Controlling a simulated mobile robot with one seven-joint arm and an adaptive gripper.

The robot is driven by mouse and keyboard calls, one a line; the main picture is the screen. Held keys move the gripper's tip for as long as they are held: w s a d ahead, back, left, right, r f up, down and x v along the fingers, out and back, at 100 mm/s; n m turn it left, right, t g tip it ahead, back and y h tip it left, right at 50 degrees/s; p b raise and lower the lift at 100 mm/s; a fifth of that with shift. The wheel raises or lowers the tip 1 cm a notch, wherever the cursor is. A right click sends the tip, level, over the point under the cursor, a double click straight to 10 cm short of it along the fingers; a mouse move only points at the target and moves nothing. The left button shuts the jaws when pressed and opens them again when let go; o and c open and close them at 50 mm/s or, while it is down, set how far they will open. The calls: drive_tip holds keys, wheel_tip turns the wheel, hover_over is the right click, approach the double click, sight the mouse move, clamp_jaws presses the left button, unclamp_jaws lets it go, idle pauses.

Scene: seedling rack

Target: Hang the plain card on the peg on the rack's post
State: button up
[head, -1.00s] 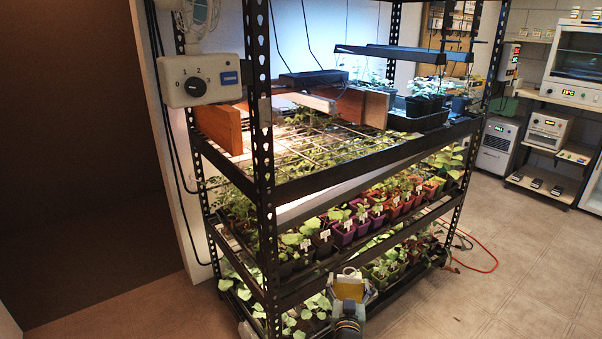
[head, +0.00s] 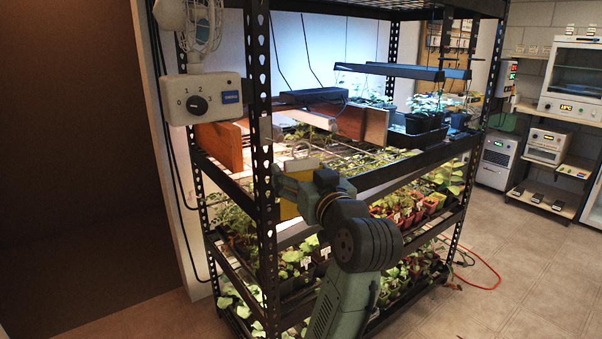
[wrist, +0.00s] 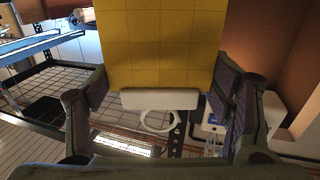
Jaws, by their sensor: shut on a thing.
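A yellow card (head: 289,209) with a faint grid hangs in my gripper (head: 300,187) in front of the rack's near post (head: 262,120). In the wrist view the card (wrist: 160,45) fills the upper middle, between the two fingers of my gripper (wrist: 160,88). A white strip (wrist: 160,99) runs along its edge, with a white ring (wrist: 158,122) beyond it. The gripper is shut on the card. The perforated post (wrist: 176,138) shows behind the ring, apart from it as far as I can tell. I cannot make out the peg clearly in either view.
The rack's wire shelf (head: 350,155) holds wooden boards (head: 362,124). Potted seedlings fill the lower shelves. Open floor lies to the right.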

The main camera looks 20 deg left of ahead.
drive_tip(key=shift+s+a+r, duration=0.1)
drive_tip(key=shift+s+r, duration=0.25)
drive_tip(key=shift+s, duration=0.1)
drive_tip(key=shift+w+a+f+b, duration=0.15)
drive_tip(key=shift+w+a, duration=0.65)
drive_tip(key=shift+a, duration=0.2)
drive_tip(key=shift+w+a+f+b, duration=0.15)
drive_tip(key=shift+w+a+b, duration=0.05)
drive_tip(key=shift+w+a, duration=0.75)
drive_tip(key=shift+w+a+f+b, duration=0.15)
drive_tip(key=shift+w+a, duration=0.55)
drive_tip(key=shift+a, duration=0.4)
drive_tip(key=shift+w+a+f, duration=0.5)
drive_tip(key=shift+a, duration=0.1)
drive_tip(key=o, duration=0.8)
drive_tip(key=shift+o, duration=0.2)
